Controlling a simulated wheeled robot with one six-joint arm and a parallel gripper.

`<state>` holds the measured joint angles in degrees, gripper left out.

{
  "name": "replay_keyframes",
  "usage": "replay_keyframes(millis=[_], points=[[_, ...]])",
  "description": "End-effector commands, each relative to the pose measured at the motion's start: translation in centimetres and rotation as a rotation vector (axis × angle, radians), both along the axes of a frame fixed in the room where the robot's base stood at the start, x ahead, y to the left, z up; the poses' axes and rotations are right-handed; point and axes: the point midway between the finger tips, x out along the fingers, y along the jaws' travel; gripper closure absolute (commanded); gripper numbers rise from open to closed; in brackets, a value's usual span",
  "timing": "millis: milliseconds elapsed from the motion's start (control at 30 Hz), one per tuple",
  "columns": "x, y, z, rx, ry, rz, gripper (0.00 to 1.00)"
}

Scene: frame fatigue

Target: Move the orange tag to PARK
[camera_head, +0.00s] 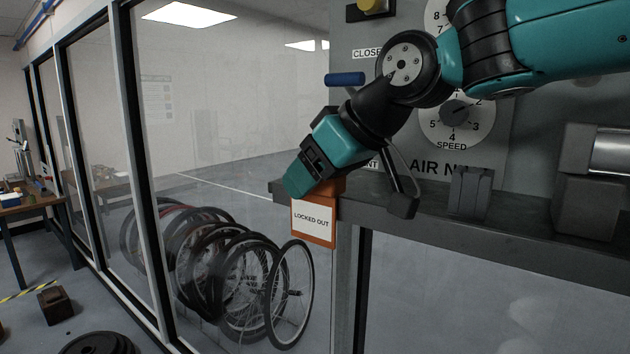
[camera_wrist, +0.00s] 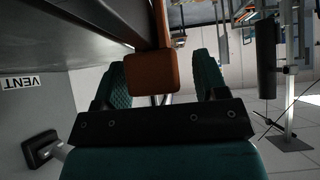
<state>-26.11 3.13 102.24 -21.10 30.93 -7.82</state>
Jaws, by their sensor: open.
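The orange tag (camera_head: 322,233) with a white "LOCKED OUT" label hangs at the left end of a grey ledge, in front of the glass. My gripper (camera_head: 305,184) is right at the tag's upper part in the head view and hides some of it. In the wrist view the tag (camera_wrist: 152,73) shows as an orange block between my two teal fingers, closer to the left one. My gripper (camera_wrist: 162,76) is open, with a visible gap to the right finger. Whether the left finger touches the tag is unclear. I see no readable PARK label.
The grey ledge (camera_head: 450,208) runs right from the tag, with a grey block (camera_head: 470,191) on it. A blue handle (camera_head: 345,79) and a speed dial (camera_head: 457,118) are on the panel behind my arm. A dark-ended bar (camera_head: 403,206) is right of my gripper. Bicycle wheels (camera_head: 290,293) stand below.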

Motion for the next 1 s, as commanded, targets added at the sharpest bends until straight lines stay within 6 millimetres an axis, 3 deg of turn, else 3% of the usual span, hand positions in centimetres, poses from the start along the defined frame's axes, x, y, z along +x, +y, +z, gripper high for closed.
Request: replay_keyframes(millis=[167,400,767,1000], points=[[0.0,0.0,0.0,0.001,-0.001,0.0,0.34],[0.0,0.0,0.0,0.001,-0.001,0.0,0.87],[0.0,0.0,0.4,0.002,-0.002,0.0,0.87],[0.1,0.0,2.9,0.004,-0.007,-0.001,0.87]])
